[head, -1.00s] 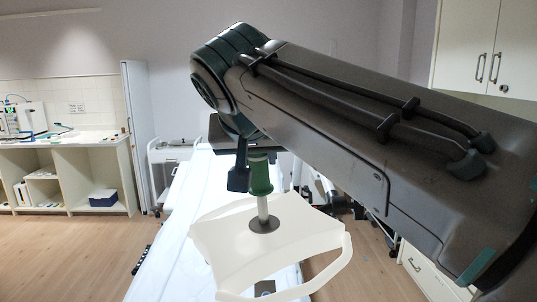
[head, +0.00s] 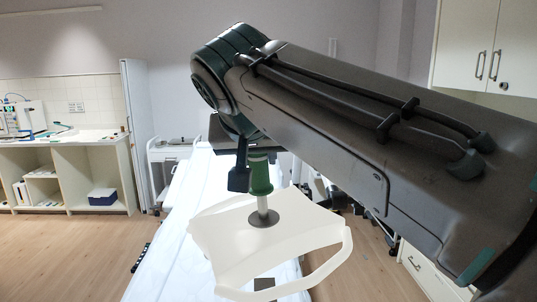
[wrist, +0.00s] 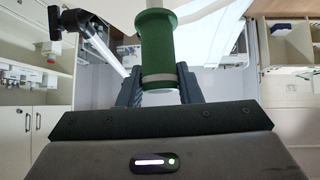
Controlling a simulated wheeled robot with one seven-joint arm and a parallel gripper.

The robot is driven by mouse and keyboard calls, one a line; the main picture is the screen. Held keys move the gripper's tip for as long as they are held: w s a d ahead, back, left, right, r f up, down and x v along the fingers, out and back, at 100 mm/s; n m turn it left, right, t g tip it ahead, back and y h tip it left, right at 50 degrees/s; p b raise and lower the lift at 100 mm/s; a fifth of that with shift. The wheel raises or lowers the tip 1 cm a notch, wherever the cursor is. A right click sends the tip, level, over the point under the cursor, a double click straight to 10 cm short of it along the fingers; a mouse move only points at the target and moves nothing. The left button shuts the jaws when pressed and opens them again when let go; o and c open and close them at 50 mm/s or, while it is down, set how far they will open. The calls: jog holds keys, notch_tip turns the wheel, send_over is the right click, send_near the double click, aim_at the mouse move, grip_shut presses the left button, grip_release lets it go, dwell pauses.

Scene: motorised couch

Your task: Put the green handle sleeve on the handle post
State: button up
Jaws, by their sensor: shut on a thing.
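The green handle sleeve (head: 260,178) is a short upright tube with a flared lower end. It also shows in the wrist view (wrist: 157,48). My gripper (wrist: 158,84) is shut on the sleeve's upper end, at a pale band. The grey handle post (head: 263,206) stands below it on a round disc on a white panel with a looped rail (head: 300,222). The sleeve's lower end is in line with the post and appears to be over its top. How far the post reaches inside is hidden.
A couch with a white cover (head: 170,240) stretches under and behind the panel. A white trolley (head: 168,155) stands behind it. A shelf unit with a counter (head: 75,143) is at the left; cabinets (head: 480,45) are at the right. Open floor lies at the left.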

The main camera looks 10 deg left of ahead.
jog(key=shift+f+b, duration=0.8)
jog(key=shift+f, duration=0.1)
dwell(0.7)
jog(key=o, duration=1)
jog(key=shift+o, duration=0.2)
jog(key=v, duration=1.3)
jog(key=shift+s+r, duration=0.25)
